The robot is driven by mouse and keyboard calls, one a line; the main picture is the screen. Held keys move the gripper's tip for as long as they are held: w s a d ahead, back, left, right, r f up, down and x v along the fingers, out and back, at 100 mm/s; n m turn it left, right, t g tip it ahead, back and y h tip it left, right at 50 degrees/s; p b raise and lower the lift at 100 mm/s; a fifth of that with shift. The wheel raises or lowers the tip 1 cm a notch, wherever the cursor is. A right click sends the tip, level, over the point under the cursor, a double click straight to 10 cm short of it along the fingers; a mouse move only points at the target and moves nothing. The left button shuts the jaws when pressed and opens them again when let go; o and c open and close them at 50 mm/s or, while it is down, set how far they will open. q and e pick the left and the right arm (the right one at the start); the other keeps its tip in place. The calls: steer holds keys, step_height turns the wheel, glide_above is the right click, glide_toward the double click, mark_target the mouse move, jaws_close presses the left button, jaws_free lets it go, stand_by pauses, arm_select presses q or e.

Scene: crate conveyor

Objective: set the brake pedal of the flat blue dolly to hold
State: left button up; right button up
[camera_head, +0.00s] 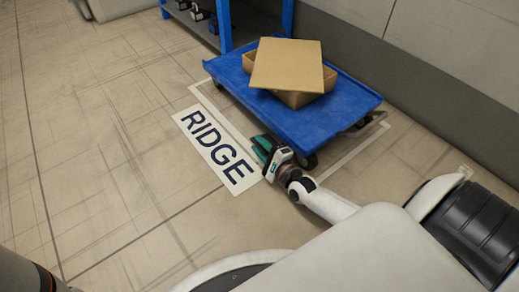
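The flat blue dolly (318,122) stands on the floor at the upper right of the view, on dark casters, with an open cardboard box (297,99) on its deck. My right gripper (262,147) is low beside the dolly's near edge, close to its near corner. Its green fingers point up and left; whether they are parted is too small to tell. I cannot make out the brake pedal; the gripper and the deck edge may hide it. My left gripper is not in view.
A floor label reading RIDGE (217,149) lies left of the dolly, by a pale marked outline. A blue-framed shelf (223,26) stands behind the dolly, and a grey wall (420,82) runs along the right. The floor at left is clear.

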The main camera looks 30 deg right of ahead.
steer(key=shift+w, duration=0.2)
jaws_close()
